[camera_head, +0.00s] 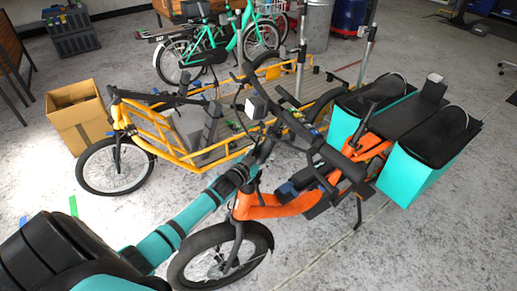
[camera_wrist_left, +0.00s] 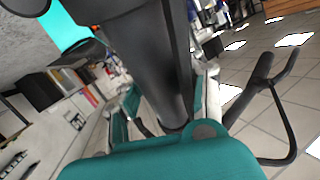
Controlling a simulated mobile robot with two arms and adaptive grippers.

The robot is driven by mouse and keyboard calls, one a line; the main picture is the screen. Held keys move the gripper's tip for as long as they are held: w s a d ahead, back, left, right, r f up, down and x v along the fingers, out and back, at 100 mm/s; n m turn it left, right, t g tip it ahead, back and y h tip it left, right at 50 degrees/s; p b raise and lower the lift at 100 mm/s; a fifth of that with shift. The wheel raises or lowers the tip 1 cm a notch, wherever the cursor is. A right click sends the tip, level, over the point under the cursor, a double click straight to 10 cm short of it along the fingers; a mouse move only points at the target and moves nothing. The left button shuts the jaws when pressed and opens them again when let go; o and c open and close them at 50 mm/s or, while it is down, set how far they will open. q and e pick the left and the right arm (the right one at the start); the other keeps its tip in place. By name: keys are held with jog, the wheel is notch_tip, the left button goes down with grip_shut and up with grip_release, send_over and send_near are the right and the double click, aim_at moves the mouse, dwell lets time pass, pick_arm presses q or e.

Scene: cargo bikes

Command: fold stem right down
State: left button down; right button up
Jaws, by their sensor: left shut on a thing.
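The orange bike (camera_head: 275,207) stands in the middle of the head view, its black handlebar (camera_head: 303,130) raised above the front wheel. My left arm comes in from the lower left. My left gripper (camera_head: 262,154) is at the bike's front, just below the handlebar, shut on the stem. In the left wrist view the black stem (camera_wrist_left: 155,65) runs down close in front of the camera to the teal gripper part at the bottom. A black brake lever (camera_wrist_left: 275,110) is at the right there. The fingertips are mostly hidden. My right gripper is not in view.
Turquoise panniers (camera_head: 412,171) hang at the orange bike's rear. A yellow cargo bike (camera_head: 180,153) stands close behind it. A cardboard box (camera_head: 78,121) is at the left and a green bike (camera_head: 222,45) is farther back. The grey floor at the lower right is clear.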

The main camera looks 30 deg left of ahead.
pick_arm(q)
jog(key=shift+w+d+m+g+p, duration=0.5)
jog(key=shift+w+g+p, duration=0.4)
jog(key=shift+p, duration=0.25)
jog(key=shift+w+d+f+m+g+p, duration=0.45)
jog(key=shift+w+f+g+p, duration=0.15)
jog(key=shift+f+p, duration=0.1)
